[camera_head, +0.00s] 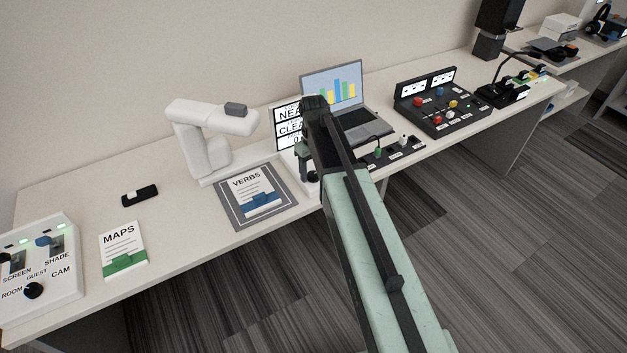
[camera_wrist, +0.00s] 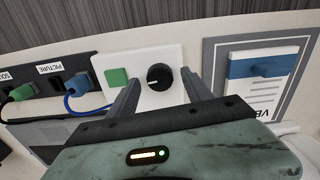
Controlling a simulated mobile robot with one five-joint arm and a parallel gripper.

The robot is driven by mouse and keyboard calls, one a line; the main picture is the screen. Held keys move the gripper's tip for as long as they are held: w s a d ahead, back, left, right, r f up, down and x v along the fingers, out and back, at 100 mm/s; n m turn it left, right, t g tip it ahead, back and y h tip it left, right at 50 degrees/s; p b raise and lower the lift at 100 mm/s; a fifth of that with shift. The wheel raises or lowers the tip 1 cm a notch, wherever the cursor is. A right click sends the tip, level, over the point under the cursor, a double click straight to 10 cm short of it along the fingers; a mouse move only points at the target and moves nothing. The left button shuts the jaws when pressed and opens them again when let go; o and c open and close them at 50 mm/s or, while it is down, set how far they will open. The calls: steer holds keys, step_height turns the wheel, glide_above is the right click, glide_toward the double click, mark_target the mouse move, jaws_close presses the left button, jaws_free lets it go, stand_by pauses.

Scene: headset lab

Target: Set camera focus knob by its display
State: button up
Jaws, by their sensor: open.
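The focus knob (camera_wrist: 160,77) is black and round with a white pointer line. It sits on a white panel (camera_wrist: 146,57) beside a green square (camera_wrist: 117,77). My gripper (camera_wrist: 159,82) is open, with one finger on each side of the knob; I cannot tell whether they touch it. In the head view my gripper (camera_head: 307,172) points down at the bench and the knob is hidden. The display (camera_head: 286,114) behind it shows stacked lines starting "NEA" and "CLEA", their ends covered by my arm. A white document camera (camera_head: 192,140) stands to the left.
A "VERBS" sheet (camera_head: 248,183) lies on a grey mat (camera_head: 228,213) left of my gripper. A laptop (camera_head: 332,84) and a cable strip (camera_head: 390,152) are to the right. Farther left are a "MAPS" card (camera_head: 121,243) and a switch panel (camera_head: 62,292).

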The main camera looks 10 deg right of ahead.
steer(key=shift+f, duration=0.25)
jaws_close()
steer(key=shift+m, duration=0.3)
steer(key=m, duration=0.3)
steer(key=shift+m, duration=2.3)
